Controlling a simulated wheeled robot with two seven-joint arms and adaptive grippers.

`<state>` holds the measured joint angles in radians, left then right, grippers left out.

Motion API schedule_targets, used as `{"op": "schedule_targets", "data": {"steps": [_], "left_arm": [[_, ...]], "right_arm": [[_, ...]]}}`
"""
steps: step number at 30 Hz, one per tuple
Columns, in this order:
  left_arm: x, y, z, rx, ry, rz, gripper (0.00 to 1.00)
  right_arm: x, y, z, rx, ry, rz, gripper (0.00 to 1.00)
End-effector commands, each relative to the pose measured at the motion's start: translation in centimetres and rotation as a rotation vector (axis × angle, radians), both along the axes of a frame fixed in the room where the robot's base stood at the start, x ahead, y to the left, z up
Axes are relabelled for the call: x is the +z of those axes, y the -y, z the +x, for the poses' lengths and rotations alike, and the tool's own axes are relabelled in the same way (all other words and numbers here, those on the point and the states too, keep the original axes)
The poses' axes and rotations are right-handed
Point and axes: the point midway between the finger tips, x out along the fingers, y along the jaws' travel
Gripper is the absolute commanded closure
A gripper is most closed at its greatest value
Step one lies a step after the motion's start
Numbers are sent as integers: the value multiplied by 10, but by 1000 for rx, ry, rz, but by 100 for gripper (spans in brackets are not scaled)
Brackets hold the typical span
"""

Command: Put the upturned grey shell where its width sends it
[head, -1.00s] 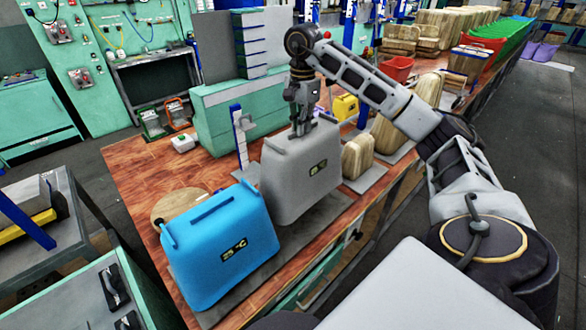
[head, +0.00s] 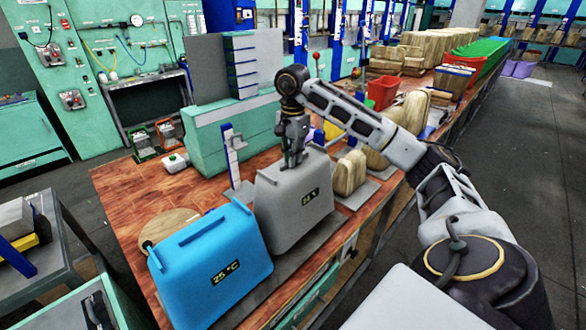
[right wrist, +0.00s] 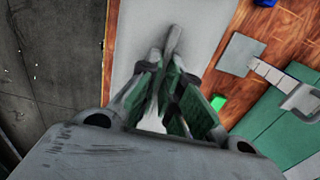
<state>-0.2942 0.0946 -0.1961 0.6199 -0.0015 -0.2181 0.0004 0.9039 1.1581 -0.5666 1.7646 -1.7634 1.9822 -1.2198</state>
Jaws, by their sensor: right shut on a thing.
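The grey shell (head: 290,215) is upturned and tapered, with a small dark label on its front. It stands upright over the dark mat on the wooden bench, just right of and behind the blue shell (head: 205,272). I cannot tell whether its lower edge touches the mat. My right gripper (head: 293,160) comes from above and is shut on the ridge on top of the grey shell. In the right wrist view, the fingers (right wrist: 165,95) close around a narrow grey ridge (right wrist: 174,42). My left gripper is not in view.
The blue shell's label reads 25 °C. A blue-and-white upright gauge (head: 232,155) stands behind the grey shell. Wooden blocks (head: 348,172) stand on grey plates to the right. A round wooden board (head: 168,228) lies left. A green cabinet (head: 215,140) is behind.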

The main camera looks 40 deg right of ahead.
Motion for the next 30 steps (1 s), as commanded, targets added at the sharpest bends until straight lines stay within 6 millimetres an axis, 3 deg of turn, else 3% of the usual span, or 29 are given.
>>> {"op": "schedule_targets", "data": {"steps": [16,30], "left_arm": [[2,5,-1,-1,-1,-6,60],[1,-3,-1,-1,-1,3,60]], "right_arm": [[-38,0,0,1,0,-1,100],[-43,0,0,0,1,0,100]]}}
